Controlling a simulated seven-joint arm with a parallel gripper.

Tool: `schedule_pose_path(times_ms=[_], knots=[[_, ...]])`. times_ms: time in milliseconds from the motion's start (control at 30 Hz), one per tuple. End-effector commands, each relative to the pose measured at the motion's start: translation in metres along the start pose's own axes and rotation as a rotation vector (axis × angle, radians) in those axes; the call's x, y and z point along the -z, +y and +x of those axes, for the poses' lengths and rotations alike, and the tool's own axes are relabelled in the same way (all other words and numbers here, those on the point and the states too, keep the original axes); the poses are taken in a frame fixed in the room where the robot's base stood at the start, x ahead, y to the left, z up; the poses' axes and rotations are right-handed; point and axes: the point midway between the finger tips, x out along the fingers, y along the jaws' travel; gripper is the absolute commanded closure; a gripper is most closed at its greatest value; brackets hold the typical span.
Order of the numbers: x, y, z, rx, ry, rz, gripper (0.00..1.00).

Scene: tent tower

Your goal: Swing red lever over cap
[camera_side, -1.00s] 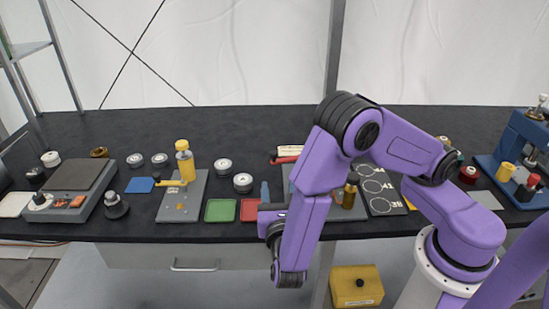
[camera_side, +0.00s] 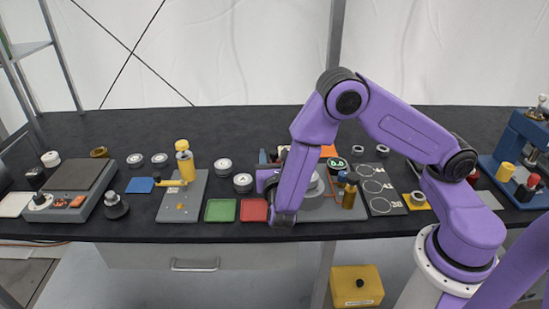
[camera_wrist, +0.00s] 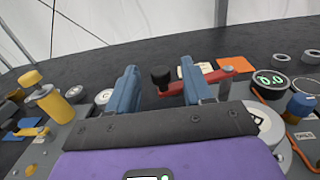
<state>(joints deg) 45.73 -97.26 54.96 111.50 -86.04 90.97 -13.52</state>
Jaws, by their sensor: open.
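The red lever (camera_wrist: 235,66) shows in the wrist view as a red arm with a black knob (camera_wrist: 160,77) at its left end. My gripper (camera_wrist: 159,68) is open, with one blue finger on each side of the knob in the picture. The right finger covers part of the lever; I cannot tell whether the fingers touch it. A pale round part (camera_wrist: 266,122), perhaps the cap, is partly hidden behind my gripper's right side. In the side view my arm hides most of the lever, and a grey round piece (camera_side: 316,186) shows beside it.
A round gauge (camera_wrist: 271,82) reading 0.0 stands right of the lever, near a blue-topped brass bottle (camera_wrist: 300,108). An orange pad (camera_wrist: 236,64) lies behind. A yellow-topped post (camera_wrist: 35,82) stands at left. Green (camera_side: 220,210) and red (camera_side: 254,210) trays lie near the front edge.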

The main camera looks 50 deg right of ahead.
Motion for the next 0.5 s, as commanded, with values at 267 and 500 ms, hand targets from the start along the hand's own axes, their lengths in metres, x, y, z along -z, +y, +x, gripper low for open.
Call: schedule_pose_path(times_ms=[267, 500], knots=[[0.0001, 0.0000, -0.0002, 0.000, 0.000, 0.000, 0.89], [0.0000, -0.0001, -0.0007, -0.002, 0.000, 0.000, 1.00]])
